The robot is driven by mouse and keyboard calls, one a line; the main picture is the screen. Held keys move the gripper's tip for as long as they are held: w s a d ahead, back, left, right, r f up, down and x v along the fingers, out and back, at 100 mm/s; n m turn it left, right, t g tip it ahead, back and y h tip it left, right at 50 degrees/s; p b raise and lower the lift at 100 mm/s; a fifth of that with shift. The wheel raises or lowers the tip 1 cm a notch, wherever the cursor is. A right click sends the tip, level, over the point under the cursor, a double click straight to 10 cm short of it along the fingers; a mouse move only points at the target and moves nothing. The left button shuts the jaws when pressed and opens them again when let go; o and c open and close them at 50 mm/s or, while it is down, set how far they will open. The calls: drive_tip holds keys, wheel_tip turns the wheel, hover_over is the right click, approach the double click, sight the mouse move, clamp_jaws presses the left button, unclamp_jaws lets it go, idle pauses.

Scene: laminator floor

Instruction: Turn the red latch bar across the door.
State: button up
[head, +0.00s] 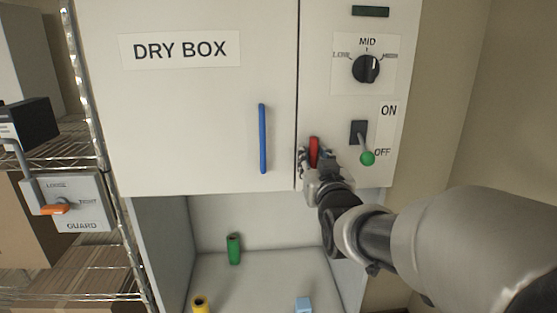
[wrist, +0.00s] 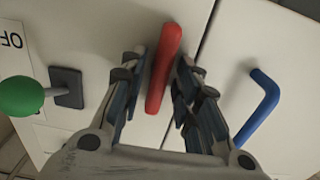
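The red latch bar (head: 313,151) stands about upright on the dry box's right-hand panel (head: 345,20), just right of the door seam. It lies about along the seam, not across the door (head: 200,110). My gripper (head: 316,165) is at the bar and hides its lower part in the head view. In the wrist view the red bar (wrist: 163,70) runs between the two fingers of my gripper (wrist: 160,82). The fingers are apart, one on each side, with a small gap visible on the left; contact on the right is hard to tell.
A blue handle (head: 262,138) stands out from the door left of the bar. A green-knobbed toggle (head: 367,157) and a black dial (head: 366,69) sit on the panel to the right. An orange guard lever (head: 54,209) is far left. Below is an open bay with a green cylinder (head: 234,249).

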clamp_jaws()
drive_tip(key=shift+b, duration=0.45)
drive_tip(key=m+b, duration=0.2)
drive_tip(key=b, duration=0.1)
drive_tip(key=m+b, duration=0.2)
drive_tip(key=shift+f, duration=0.25)
drive_tip(key=m+b, duration=0.4)
drive_tip(key=b, duration=0.1)
drive_tip(key=shift+d, duration=0.1)
drive_tip(key=m+b, duration=0.3)
drive_tip(key=m, duration=0.2)
drive_tip(key=m+b, duration=0.1)
drive_tip(key=m, duration=0.3)
drive_tip(key=shift+r+m+b, duration=0.15)
drive_tip(key=shift+m+b, duration=0.15)
drive_tip(key=shift+m, duration=0.1)
drive_tip(key=shift+o, duration=1.1)
unclamp_jaws()
